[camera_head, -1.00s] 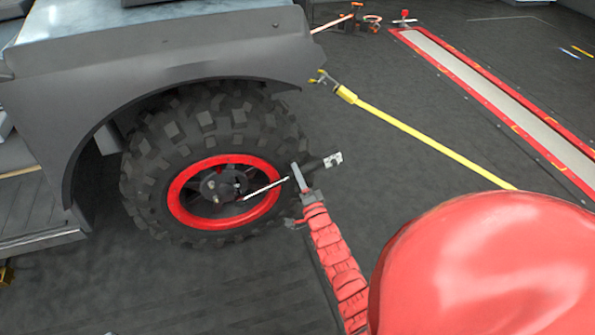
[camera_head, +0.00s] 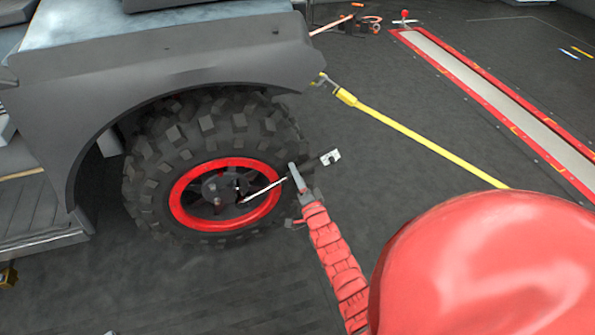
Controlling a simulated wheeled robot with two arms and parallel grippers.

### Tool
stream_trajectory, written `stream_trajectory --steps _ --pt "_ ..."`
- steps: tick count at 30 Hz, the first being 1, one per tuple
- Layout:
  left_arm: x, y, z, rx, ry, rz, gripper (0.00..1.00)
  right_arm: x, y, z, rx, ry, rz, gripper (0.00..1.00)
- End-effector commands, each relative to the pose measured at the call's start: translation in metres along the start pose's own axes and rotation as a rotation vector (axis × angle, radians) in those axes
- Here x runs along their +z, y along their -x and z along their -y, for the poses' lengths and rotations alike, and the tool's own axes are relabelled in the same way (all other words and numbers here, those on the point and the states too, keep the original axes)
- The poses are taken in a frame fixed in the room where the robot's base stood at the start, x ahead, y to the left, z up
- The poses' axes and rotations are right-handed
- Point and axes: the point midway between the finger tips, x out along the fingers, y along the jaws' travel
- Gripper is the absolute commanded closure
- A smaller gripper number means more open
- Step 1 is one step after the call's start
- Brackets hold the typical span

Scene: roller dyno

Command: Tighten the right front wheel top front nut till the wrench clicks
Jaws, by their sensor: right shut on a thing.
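The front wheel (camera_head: 165,180) has a knobby black tyre and a red rim ring (camera_head: 178,207) around a dark hub (camera_head: 222,186). A wrench (camera_head: 264,189) with a thin bright shaft runs from the hub out to the right, and its dark handle (camera_head: 322,160) shows past my gripper. My right gripper (camera_head: 297,180), on a red segmented arm, is shut on the wrench beside the tyre's right edge. The wrench's inner end is at the hub; which nut it touches is too small to tell. My left gripper is out of view.
The grey vehicle fender (camera_head: 170,50) overhangs the wheel. A yellow strap (camera_head: 420,137) runs from the vehicle's front across the floor to the right. A red-edged floor rail (camera_head: 490,95) lies at the upper right. Dark floor (camera_head: 215,290) below the wheel is clear.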

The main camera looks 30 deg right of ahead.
Motion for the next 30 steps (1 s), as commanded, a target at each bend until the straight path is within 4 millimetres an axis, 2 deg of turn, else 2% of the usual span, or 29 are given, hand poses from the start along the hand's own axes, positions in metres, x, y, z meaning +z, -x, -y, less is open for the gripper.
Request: stream_trajectory --steps 30 --pt "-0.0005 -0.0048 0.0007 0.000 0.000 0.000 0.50 -0.0008 -0.0007 0.0076 -0.007 0.018 0.002 1.00"
